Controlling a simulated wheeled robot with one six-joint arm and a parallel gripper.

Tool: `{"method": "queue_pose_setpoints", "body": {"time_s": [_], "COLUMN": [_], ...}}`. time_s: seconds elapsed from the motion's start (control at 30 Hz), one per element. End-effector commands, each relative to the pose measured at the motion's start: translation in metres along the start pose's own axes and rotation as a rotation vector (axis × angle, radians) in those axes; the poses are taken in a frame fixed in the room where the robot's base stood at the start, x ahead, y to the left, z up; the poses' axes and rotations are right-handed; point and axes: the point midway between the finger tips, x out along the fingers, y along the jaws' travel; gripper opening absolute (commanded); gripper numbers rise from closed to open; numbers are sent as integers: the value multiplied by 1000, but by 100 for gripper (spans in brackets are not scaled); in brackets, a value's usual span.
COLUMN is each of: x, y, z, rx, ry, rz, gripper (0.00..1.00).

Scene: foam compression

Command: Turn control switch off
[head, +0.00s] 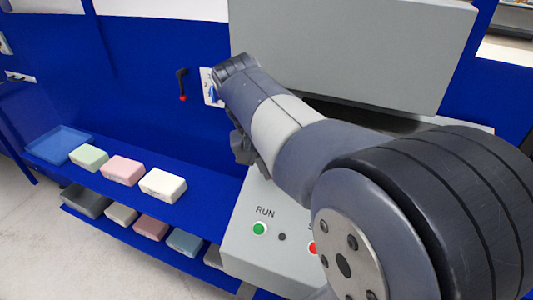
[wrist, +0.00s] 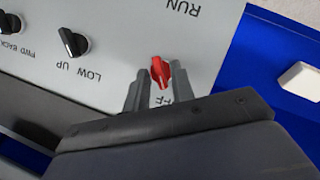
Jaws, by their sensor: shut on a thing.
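The control switch is a red knob (wrist: 161,71) on a light grey panel, seen in the wrist view. Lettering reading RUN shows upside down above it, and letters ending in FF show below it, partly covered by a finger. My gripper (wrist: 158,82) is at the knob with one grey finger on each side, shut on it. The knob's pointer runs roughly up and down in the wrist view. In the head view my arm hides the switch, and I cannot make out the fingertips.
Two black knobs, one labelled LOW UP (wrist: 73,43), sit left of the switch. In the head view a green RUN button (head: 260,229) and a red button (head: 312,248) are on the machine front. Foam blocks (head: 122,170) lie on blue shelves at left.

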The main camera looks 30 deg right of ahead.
Motion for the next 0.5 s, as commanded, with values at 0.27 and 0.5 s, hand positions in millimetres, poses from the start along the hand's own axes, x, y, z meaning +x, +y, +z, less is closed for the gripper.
{"method": "queue_pose_setpoints", "body": {"time_s": [0.27, 0.5], "x": [-1, -1], "y": [-1, -1], "z": [0, 0], "rx": [-96, -120], "ry": [2, 3], "rz": [44, 56], "gripper": [1, 1]}}
